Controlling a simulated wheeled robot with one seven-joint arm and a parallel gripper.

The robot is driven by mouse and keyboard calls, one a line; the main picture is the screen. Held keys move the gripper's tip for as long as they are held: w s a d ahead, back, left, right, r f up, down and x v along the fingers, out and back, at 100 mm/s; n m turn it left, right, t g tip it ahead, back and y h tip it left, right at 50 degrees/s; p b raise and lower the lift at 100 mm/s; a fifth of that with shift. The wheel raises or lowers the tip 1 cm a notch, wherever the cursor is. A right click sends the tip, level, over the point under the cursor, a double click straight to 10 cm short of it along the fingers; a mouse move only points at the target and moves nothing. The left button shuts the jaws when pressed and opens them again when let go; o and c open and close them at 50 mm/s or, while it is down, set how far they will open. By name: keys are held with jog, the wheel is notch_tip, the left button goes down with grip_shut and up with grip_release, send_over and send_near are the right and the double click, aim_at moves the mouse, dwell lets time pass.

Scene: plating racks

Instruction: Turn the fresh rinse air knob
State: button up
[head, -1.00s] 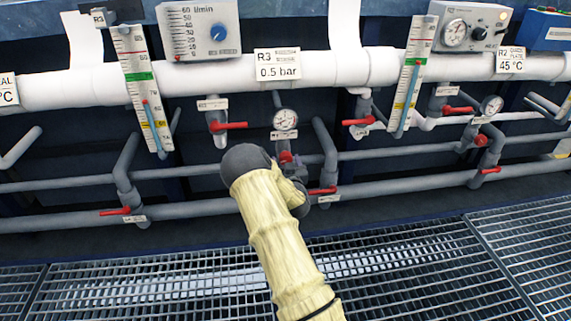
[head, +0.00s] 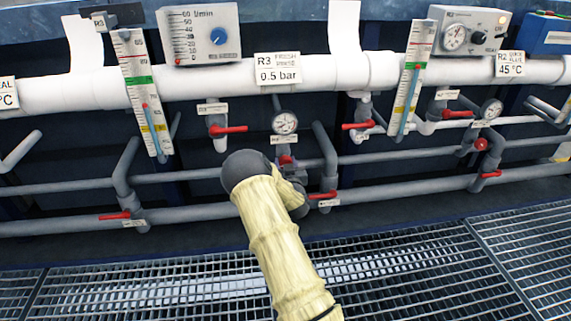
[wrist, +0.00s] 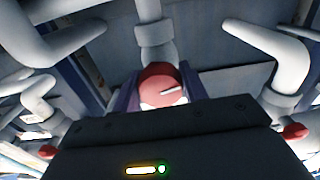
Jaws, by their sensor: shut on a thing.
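A round red knob (wrist: 160,86) with a white pointer mark sits on a grey pipe fitting in the wrist view. My gripper (wrist: 161,92) has its dark fingers on either side of it, shut on it. The pointer mark slants slightly up to the right. In the head view only part of the red knob (head: 286,160) shows, below a round gauge (head: 285,123). My arm and wrist hide the rest of it and most of my gripper. A plate reading R3, 0.5 bar (head: 278,69) hangs above the gauge.
Red-handled valves flank my arm, at left (head: 228,129) and at lower right (head: 323,195). Another red knob (head: 480,144) sits under a second gauge (head: 491,110) to the right. Grey pipes run across the wall. A metal floor grating (head: 400,250) lies in front.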

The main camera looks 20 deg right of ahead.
jog(key=n+p, duration=0.1)
jog(key=n, duration=0.2)
jog(key=shift+p, duration=0.3)
jog(key=shift+n+p, duration=0.55)
jog(key=shift+n, duration=1.25)
jog(key=o, duration=1)
jog(key=shift+c, duration=0.2)
jog(key=shift+s, duration=0.1)
jog(key=p+v, duration=0.5)
jog(key=v, duration=1.2)
jog(key=shift+p, duration=0.4)
